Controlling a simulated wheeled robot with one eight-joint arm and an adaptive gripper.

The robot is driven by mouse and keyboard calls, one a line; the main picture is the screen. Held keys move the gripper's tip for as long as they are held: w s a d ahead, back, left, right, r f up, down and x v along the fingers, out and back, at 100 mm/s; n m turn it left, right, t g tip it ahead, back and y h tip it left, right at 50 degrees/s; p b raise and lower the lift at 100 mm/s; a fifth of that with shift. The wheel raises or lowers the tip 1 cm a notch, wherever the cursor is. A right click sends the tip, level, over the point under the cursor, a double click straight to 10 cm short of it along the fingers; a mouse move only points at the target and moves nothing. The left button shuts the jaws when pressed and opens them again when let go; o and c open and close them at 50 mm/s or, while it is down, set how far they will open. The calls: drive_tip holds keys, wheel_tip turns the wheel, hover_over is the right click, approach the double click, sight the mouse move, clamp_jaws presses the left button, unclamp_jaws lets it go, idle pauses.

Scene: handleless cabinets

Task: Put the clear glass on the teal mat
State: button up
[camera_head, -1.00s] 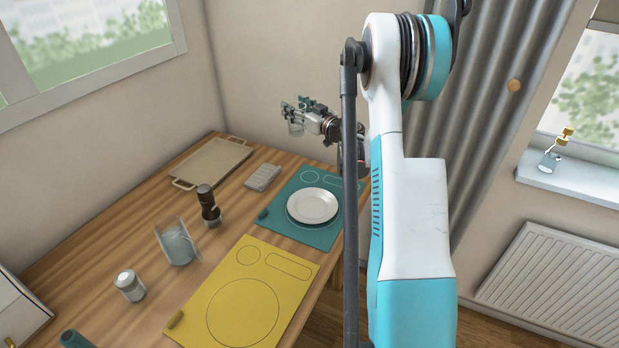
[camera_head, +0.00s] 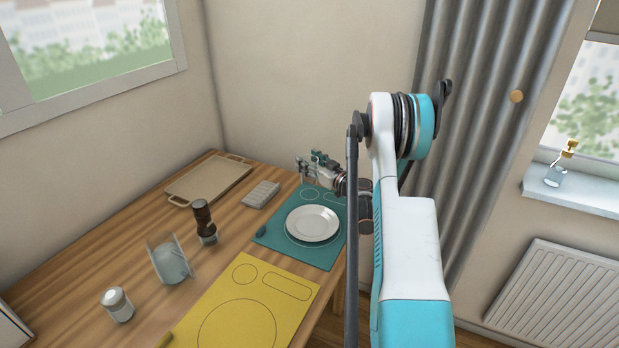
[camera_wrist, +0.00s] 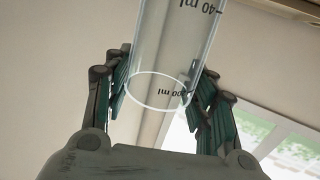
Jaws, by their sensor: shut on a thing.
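The clear glass (camera_wrist: 172,45) has dark volume marks and a round rim; in the wrist view it sits between the two fingers of my gripper (camera_wrist: 165,75), which is shut on it. In the head view my gripper (camera_head: 312,168) is by the back edge of the teal mat (camera_head: 322,258), over its small circle outline. The glass is small and hard to make out there, so I cannot tell whether its base touches the mat. A white plate (camera_head: 313,223) lies on the mat's large circle.
A yellow mat (camera_head: 265,300) lies in front. A dark pepper mill (camera_head: 204,222), a clear napkin holder (camera_head: 170,262) and a white-capped shaker (camera_head: 117,305) stand to the left. A ribbed grey block (camera_head: 261,194) and a wooden tray (camera_head: 209,180) lie behind.

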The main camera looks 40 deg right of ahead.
drive_tip(key=shift+f+b, duration=0.85)
drive_tip(key=shift+f, duration=1.55)
drive_tip(key=shift+r, duration=0.1)
drive_tip(key=o, duration=1.5)
drive_tip(key=shift+o, duration=0.2)
